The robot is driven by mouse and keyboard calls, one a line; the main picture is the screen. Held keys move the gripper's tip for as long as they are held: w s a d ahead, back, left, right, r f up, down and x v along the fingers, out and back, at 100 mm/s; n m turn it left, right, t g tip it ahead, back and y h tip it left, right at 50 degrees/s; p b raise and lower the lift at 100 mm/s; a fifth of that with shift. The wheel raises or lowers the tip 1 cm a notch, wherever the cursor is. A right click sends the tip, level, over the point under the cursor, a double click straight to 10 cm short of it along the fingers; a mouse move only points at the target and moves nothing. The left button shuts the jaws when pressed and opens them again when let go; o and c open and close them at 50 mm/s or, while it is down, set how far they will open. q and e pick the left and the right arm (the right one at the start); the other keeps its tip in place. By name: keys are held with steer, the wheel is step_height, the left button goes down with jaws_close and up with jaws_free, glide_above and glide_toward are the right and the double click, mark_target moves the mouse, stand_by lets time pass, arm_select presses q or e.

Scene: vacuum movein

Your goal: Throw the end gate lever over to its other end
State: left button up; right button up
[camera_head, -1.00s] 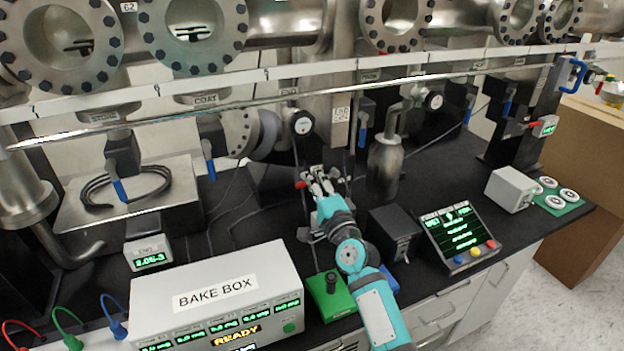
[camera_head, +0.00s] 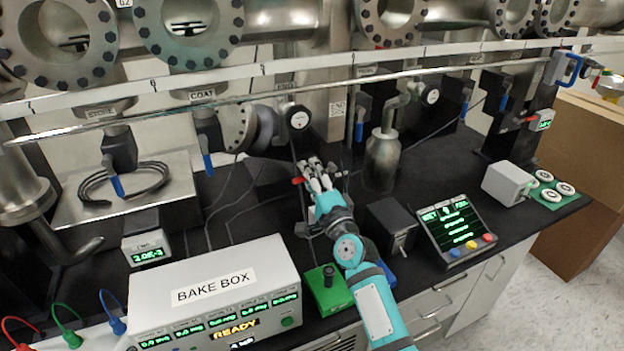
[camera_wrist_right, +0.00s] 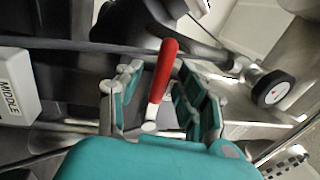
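The lever with a red handle (camera_wrist_right: 163,72) stands between the fingers of my right gripper in the right wrist view. In the head view its red tip (camera_head: 297,181) shows just left of the fingers, below the END label. My right gripper (camera_head: 318,174) reaches over the bench to it. In the wrist view the gripper (camera_wrist_right: 158,98) is open, one finger on each side of the handle, with gaps visible. The lever's lower end is partly hidden behind my gripper's body. My left gripper is in neither view.
A round gauge (camera_head: 298,118) stands just above the gripper, and a metal bottle (camera_head: 382,160) to its right. A long rail (camera_head: 230,99) crosses above. A bake box (camera_head: 215,290) and a green joystick base (camera_head: 328,290) sit in front. A MIDDLE label (camera_wrist_right: 12,92) shows at the wrist view's left.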

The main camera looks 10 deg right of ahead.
steer(key=v, duration=1.2)
